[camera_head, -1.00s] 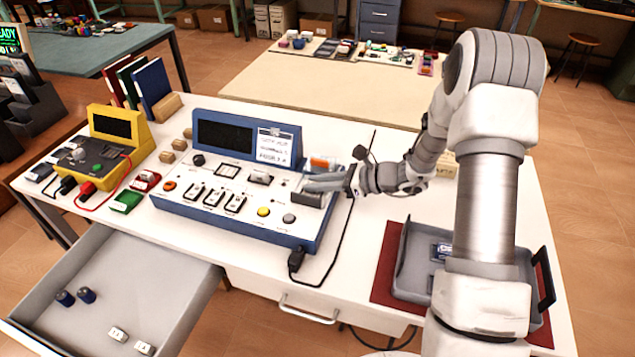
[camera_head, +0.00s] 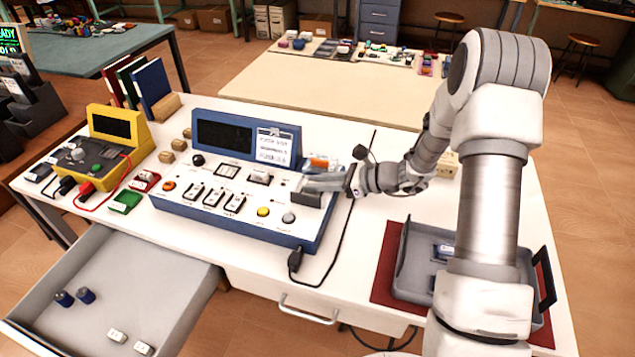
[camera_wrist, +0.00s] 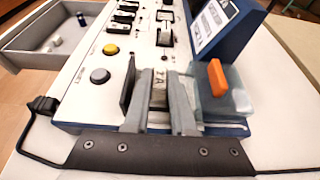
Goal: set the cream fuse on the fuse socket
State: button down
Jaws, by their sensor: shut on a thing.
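My gripper (camera_head: 322,184) is at the right end of the blue and white console (camera_head: 238,208). In the wrist view its two grey fingers (camera_wrist: 160,102) are shut on a pale cream fuse (camera_wrist: 158,90) with dark lettering ending in "A". The fuse is hidden by the fingers in the head view. A dark grey block (camera_head: 308,199) on the console lies just in front of the fingers. It shows as a dark upright wall (camera_wrist: 128,84) left of the fingers in the wrist view. I cannot clearly make out the fuse socket; the fingers cover that part of the panel.
A translucent box with an orange part (camera_wrist: 217,76) stands close right of the fingers. A yellow button (camera_wrist: 110,49) and a grey button (camera_wrist: 100,75) are to the left. The open drawer (camera_head: 165,272) holds two white blocks and two dark cylinders. A grey tray (camera_head: 420,288) lies at right.

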jog(key=shift+f+b, duration=0.55)
jog(key=shift+f, duration=0.15)
jog(key=c, duration=1)
grip_release()
jog(key=p+v, duration=0.3)
jog(key=v, duration=0.8)
jog(key=shift+p, duration=0.4)
jog(key=shift+r, duration=0.15)
